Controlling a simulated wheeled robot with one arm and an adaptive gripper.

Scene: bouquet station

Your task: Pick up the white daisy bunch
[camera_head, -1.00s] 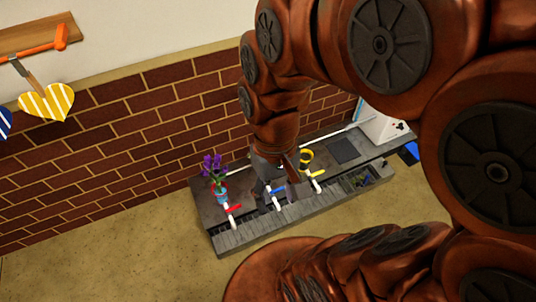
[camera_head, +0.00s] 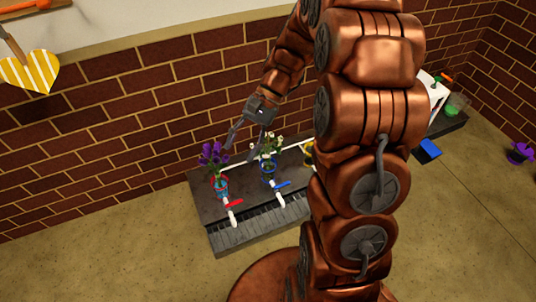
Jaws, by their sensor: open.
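The white daisy bunch (camera_head: 268,148) stands upright with green stems in a small blue vase (camera_head: 267,172) on the dark grey counter. My gripper (camera_head: 243,143) is open above the counter, with its fingers pointing down. It shows just left of and close to the daisies, between them and the purple flowers. I cannot tell whether a finger touches the daisies. Nothing is seen between the fingers.
Purple flowers (camera_head: 212,156) stand in a pot (camera_head: 221,187) to the left. A red-handled tap (camera_head: 234,205) and a blue-handled tap (camera_head: 279,189) are in front. A yellow item (camera_head: 309,152) is partly hidden behind my arm. A brick wall (camera_head: 120,140) stands behind the counter.

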